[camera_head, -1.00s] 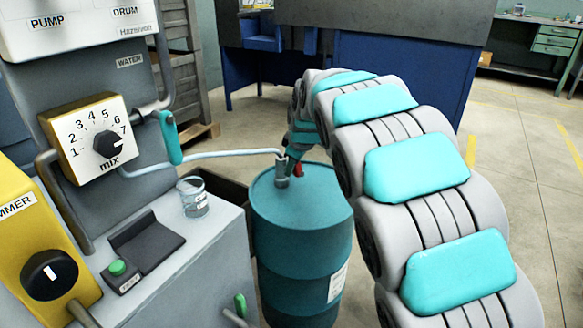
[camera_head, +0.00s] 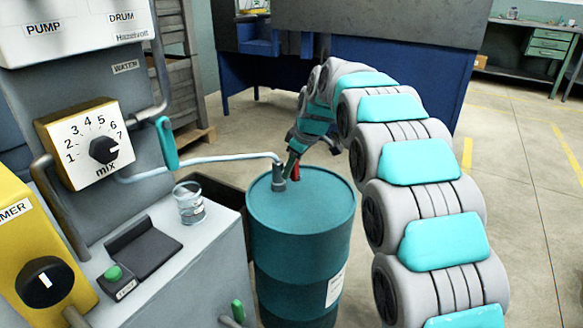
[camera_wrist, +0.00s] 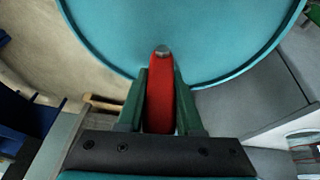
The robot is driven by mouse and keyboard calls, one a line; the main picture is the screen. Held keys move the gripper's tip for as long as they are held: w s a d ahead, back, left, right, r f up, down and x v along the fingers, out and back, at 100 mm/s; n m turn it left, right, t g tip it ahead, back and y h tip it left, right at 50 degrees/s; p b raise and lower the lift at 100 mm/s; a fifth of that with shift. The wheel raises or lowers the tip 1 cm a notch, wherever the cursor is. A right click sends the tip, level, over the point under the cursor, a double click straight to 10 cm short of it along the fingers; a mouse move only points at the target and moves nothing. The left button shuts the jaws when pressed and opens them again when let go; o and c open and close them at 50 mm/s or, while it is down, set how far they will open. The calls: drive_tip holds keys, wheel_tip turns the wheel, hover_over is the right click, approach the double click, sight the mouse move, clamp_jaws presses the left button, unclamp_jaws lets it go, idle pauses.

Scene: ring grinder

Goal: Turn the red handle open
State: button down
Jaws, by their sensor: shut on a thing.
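The red handle (camera_head: 296,173) sits on top of the teal drum (camera_head: 303,230), beside the grey fitting where the pale hose ends. In the wrist view the red handle (camera_wrist: 160,100) stands between the two green fingers of my gripper (camera_wrist: 162,82), which is shut on it. Its grey tip shows just past the fingers, with the drum top (camera_wrist: 190,35) behind. In the head view my gripper (camera_head: 293,160) is small at the drum top, and my arm reaches it from the right. How far the handle is turned is hard to tell.
On the left stands a grey machine with a mix dial (camera_head: 104,150), a teal lever (camera_head: 167,143) and a glass beaker (camera_head: 189,203) on its ledge. A pale hose (camera_head: 210,159) runs to the drum. Blue benches stand behind. Open floor lies on the right.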

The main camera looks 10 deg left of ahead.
drive_tip(key=c, duration=0.6)
unclamp_jaws()
drive_tip(key=shift+a, duration=0.1)
drive_tip(key=shift+o, duration=0.2)
drive_tip(key=shift+r, duration=0.1)
drive_tip(key=v, duration=0.7)
drive_tip(key=shift+r+b, duration=0.3)
drive_tip(key=shift+d, duration=0.2)
